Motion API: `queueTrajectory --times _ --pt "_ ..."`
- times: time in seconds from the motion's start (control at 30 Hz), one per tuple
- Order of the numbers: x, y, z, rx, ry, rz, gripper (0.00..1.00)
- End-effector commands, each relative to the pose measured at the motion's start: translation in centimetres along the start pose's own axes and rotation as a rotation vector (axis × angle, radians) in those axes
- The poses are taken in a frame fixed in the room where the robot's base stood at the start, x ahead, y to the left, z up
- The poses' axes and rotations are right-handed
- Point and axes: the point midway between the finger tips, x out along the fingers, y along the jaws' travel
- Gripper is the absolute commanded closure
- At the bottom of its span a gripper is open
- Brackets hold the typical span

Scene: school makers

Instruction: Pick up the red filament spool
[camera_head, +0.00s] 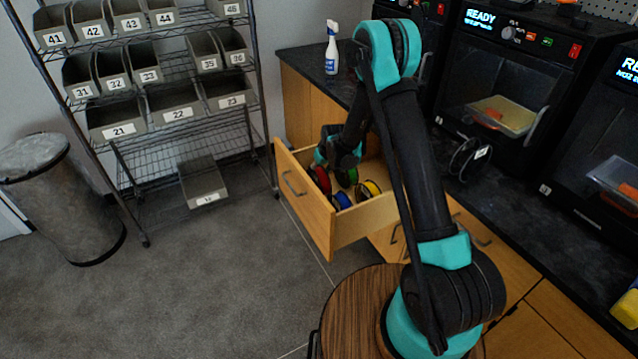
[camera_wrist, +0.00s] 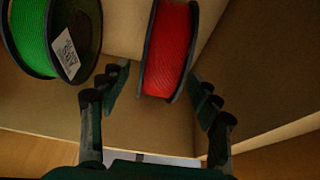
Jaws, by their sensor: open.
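The red filament spool (camera_head: 321,179) stands on edge in the open drawer (camera_head: 318,225), close to its front panel. In the wrist view the red spool (camera_wrist: 170,48) is upright at top centre, with dark flanges on both sides. My gripper (camera_wrist: 155,88) is open, with one finger to the left of the spool and one to the right. The lower part of the spool reaches between the fingertips. I cannot tell whether either finger touches it. In the head view my gripper (camera_head: 340,160) is above and partly inside the drawer, and it hides part of the contents.
A green spool (camera_wrist: 38,35) stands left of the red one in the wrist view. Blue (camera_head: 342,200) and yellow (camera_head: 371,188) spools share the drawer. Drawer walls are close around the gripper. A spray bottle (camera_head: 332,50) stands on the dark counter (camera_head: 300,62). Printers stand at right.

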Motion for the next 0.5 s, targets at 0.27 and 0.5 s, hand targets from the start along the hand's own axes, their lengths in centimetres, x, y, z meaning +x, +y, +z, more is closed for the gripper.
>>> queueTrajectory --times 0.27,0.5 --pt "2.8 0.0 -0.2 -0.001 0.000 0.000 0.37" --pt "5.1 0.0 -0.2 0.000 0.000 0.000 0.37"
